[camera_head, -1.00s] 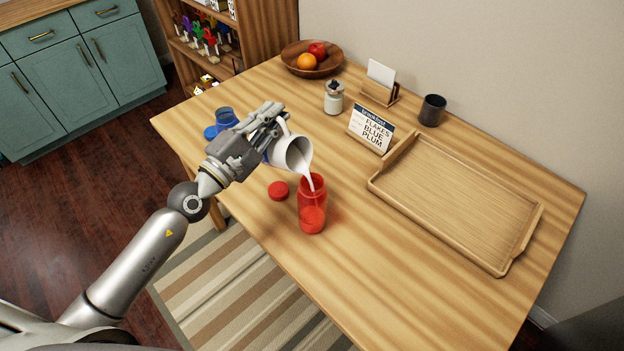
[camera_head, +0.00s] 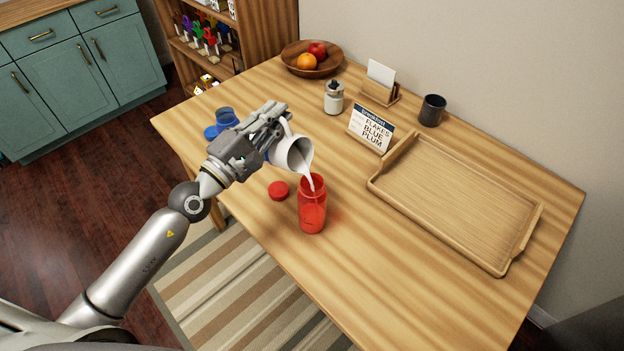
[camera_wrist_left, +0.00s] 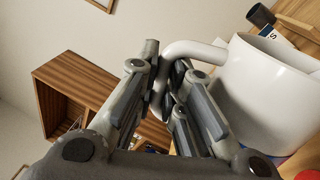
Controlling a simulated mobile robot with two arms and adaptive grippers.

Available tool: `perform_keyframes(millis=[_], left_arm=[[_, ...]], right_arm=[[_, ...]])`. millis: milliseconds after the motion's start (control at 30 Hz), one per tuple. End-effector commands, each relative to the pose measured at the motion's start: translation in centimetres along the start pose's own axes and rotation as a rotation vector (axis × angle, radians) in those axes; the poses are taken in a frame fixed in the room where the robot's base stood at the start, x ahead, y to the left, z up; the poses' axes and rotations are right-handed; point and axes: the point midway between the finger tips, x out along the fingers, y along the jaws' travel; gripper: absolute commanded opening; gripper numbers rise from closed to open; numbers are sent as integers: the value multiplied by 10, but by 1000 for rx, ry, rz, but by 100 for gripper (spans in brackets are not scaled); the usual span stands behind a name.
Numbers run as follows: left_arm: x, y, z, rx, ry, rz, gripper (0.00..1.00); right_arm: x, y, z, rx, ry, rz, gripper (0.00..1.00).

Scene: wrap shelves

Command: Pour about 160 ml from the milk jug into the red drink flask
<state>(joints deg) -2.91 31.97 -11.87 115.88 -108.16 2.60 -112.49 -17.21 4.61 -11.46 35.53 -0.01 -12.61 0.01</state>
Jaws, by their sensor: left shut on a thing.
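The white milk jug (camera_head: 292,154) is tilted to the right above the table, with a stream of milk (camera_head: 309,178) falling from its lip into the mouth of the red drink flask (camera_head: 312,208). A red lid (camera_head: 278,190) lies on the table left of the flask. My right gripper is not in view.
A wooden tray (camera_head: 455,205) lies to the right. A breakfast card (camera_head: 371,129), a lidded jar (camera_head: 334,98), a dark cup (camera_head: 432,110) and a fruit bowl (camera_head: 312,72) stand behind. A blue flask (camera_head: 227,117) is behind my left gripper. The table's front right is clear.

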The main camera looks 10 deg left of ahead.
Motion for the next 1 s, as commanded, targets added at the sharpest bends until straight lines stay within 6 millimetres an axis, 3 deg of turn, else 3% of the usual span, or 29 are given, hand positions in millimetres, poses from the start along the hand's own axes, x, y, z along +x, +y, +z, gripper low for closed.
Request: perform_keyframes(millis=[567,633,700,733,767,1000], left_arm=[[0,2,6,36,-7,4,0],[-1,-3,-7,-24,9,4,0],[-3,-14,-27,-193,48,2,0],[0,0,-26,-245,57,4,0],[0,1,-29,-284,65,3,0],[-2,-10,-37,-368,81,2,0]], right_arm=[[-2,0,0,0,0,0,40],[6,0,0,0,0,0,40],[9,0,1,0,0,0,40],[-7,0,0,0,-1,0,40],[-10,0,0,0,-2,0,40],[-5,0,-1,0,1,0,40]])
